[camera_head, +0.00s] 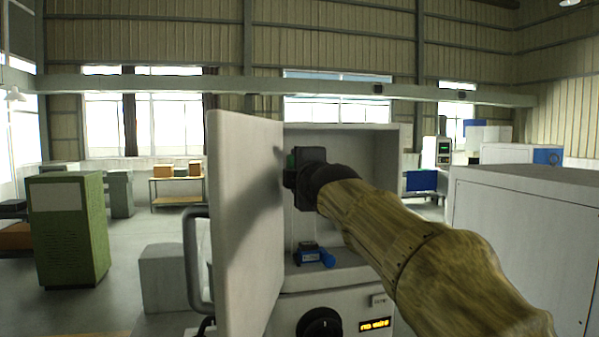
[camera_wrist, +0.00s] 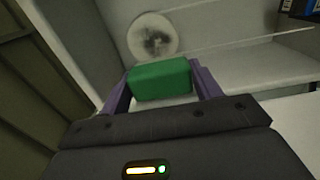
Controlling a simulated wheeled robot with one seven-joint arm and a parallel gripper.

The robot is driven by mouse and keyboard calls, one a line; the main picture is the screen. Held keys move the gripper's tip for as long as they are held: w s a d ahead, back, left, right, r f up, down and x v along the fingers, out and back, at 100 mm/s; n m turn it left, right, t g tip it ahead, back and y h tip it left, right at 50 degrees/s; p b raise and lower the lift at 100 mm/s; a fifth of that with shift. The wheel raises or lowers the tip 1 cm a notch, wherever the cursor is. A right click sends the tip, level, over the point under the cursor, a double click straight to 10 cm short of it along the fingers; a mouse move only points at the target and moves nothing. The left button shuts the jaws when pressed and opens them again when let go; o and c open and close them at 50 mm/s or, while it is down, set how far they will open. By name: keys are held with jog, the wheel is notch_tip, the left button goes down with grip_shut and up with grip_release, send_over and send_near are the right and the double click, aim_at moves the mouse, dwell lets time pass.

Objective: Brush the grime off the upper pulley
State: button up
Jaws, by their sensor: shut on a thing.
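My gripper (camera_head: 304,168) reaches into the open cabinet. In the wrist view my gripper (camera_wrist: 161,82) has its purple fingers shut on a green block (camera_wrist: 160,80), seemingly the brush. Its bristles are not visible. The pulley is hidden in the head view. A thin wire (camera_wrist: 245,44) runs right from the pulley.
The cabinet door (camera_head: 243,210) stands open at the left, close to my gripper. A blue and black item (camera_head: 312,255) lies on the cabinet floor. A black knob (camera_head: 320,323) and a lit display (camera_head: 375,324) are below. A grey cabinet (camera_head: 525,235) stands at the right.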

jog(key=shift+w+a+p, duration=0.15)
jog(key=shift+w+p, duration=0.35)
jog(key=shift+w, duration=0.05)
dwell(0.4)
jog(key=shift+w+d, duration=0.2)
jog(key=shift+d, duration=0.6)
jog(key=shift+w+d, duration=0.15)
jog(key=shift+d, duration=0.6)
jog(key=d+b, duration=0.1)
jog(key=b, duration=0.1)
jog(key=w+d+b, duration=0.1)
jog(key=d, duration=0.1)
jog(key=shift+b, duration=0.35)
